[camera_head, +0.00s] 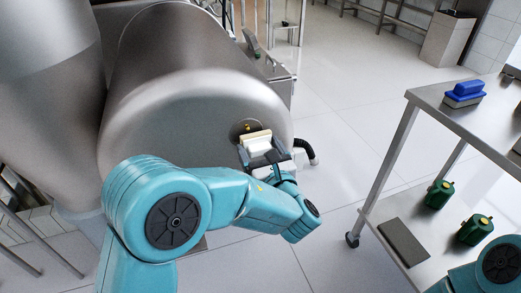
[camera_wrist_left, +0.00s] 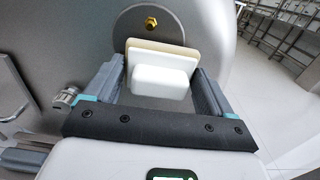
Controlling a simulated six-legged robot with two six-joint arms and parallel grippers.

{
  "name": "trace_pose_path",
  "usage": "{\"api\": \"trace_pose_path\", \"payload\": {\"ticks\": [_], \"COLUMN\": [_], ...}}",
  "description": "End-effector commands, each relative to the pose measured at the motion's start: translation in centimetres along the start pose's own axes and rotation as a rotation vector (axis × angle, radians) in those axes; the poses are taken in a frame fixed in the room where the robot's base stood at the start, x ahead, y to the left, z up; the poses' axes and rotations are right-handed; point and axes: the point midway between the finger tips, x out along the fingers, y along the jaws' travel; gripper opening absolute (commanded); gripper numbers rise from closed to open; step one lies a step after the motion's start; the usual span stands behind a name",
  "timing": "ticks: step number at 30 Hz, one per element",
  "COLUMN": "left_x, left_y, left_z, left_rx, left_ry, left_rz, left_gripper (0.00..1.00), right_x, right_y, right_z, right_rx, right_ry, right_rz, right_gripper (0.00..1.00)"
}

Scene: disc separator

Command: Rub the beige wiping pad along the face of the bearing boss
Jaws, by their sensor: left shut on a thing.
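The beige wiping pad (camera_head: 257,136) has a white grip block behind it and is clamped between the jaws of my left gripper (camera_head: 262,153). In the left wrist view the pad (camera_wrist_left: 166,50) stands upright with its white block (camera_wrist_left: 160,80) between the two fingers of the left gripper (camera_wrist_left: 161,85). The bearing boss (camera_head: 243,127) is a round grey disc with a brass bolt on the end of the steel drum. In the left wrist view the boss (camera_wrist_left: 128,20) is directly behind the pad, which covers its lower part. Contact between them cannot be told. My right gripper is not in view.
A steel cart (camera_head: 424,92) stands at the right with a blue brush (camera_head: 464,92) on top. Its lower shelf holds two green items (camera_head: 439,194) and a dark flat plate (camera_head: 403,242). A black hose (camera_head: 309,150) curves right of the boss. Open tiled floor lies between drum and cart.

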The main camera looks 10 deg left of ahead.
Motion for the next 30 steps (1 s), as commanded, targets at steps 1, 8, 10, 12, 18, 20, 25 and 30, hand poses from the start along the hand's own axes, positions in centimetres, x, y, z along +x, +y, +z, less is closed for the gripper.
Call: {"api": "trace_pose_path", "payload": {"ticks": [1, 8, 10, 12, 18, 20, 25, 30], "left_x": [0.1, 0.6, 0.7, 0.8, 1.0, 1.0, 1.0, 0.9], "left_y": [0.0, 0.0, 0.0, 0.0, 0.3, 0.9, 2.9, 3.6], "left_z": [0.0, 0.0, 0.0, 0.0, -0.1, -0.1, -0.1, 0.0], "left_rx": [0.000, 0.001, 0.001, 0.001, 0.000, -0.001, 0.000, 0.000], "left_ry": [0.000, 0.000, 0.000, 0.000, 0.000, 0.000, 0.000, 0.000], "left_rz": [0.001, 0.001, 0.001, 0.001, 0.000, 0.001, 0.002, 0.000], "left_gripper": [0.17, 0.17, 0.17, 0.17, 0.17, 0.17, 0.17, 0.17], "right_x": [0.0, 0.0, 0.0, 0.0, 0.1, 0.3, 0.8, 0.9], "right_y": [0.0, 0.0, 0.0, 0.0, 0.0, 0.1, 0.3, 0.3], "right_z": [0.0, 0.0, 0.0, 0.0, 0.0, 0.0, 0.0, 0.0], "right_rx": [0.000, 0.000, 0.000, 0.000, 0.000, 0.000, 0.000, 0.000], "right_ry": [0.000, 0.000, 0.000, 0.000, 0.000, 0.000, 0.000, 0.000], "right_rz": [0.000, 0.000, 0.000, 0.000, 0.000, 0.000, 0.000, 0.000], "right_gripper": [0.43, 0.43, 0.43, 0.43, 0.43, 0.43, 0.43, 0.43]}}
